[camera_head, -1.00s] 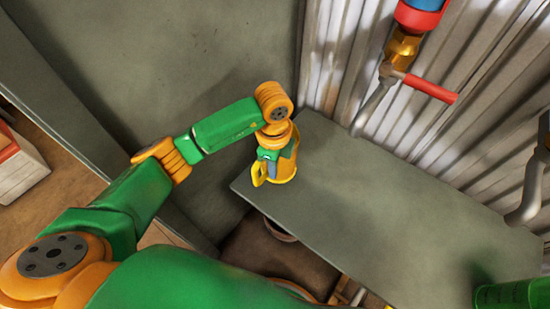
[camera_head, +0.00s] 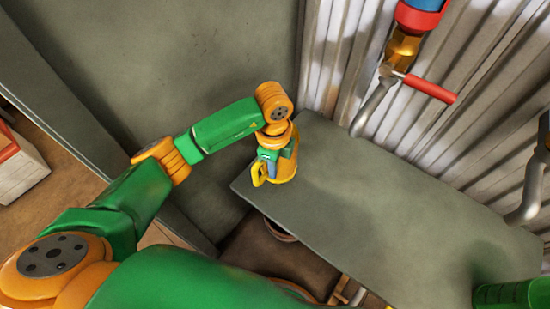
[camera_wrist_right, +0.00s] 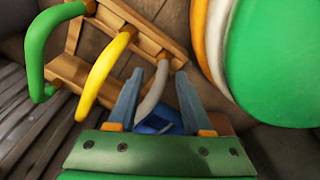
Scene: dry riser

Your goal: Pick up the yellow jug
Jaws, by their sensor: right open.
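The yellow jug (camera_head: 287,172) stands at the left corner of the grey tabletop in the head view. Its yellow handle (camera_head: 258,173) faces left. My left gripper (camera_head: 270,163) is at the jug from above, with a blue-grey finger beside the handle. The wrist hides much of the jug's top, and I cannot tell whether the jaws are closed on it. My right gripper (camera_wrist_right: 158,76) shows in the right wrist view with its two blue-grey fingers apart. I see no jug between them.
The grey tabletop (camera_head: 380,215) is mostly bare, with a green container (camera_head: 508,293) at its right end. A corrugated wall (camera_head: 350,60) with a red-handled tap (camera_head: 430,88) stands behind. The right wrist view shows a wooden rack (camera_wrist_right: 140,25) with green, yellow (camera_wrist_right: 103,78) and grey curved handles.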

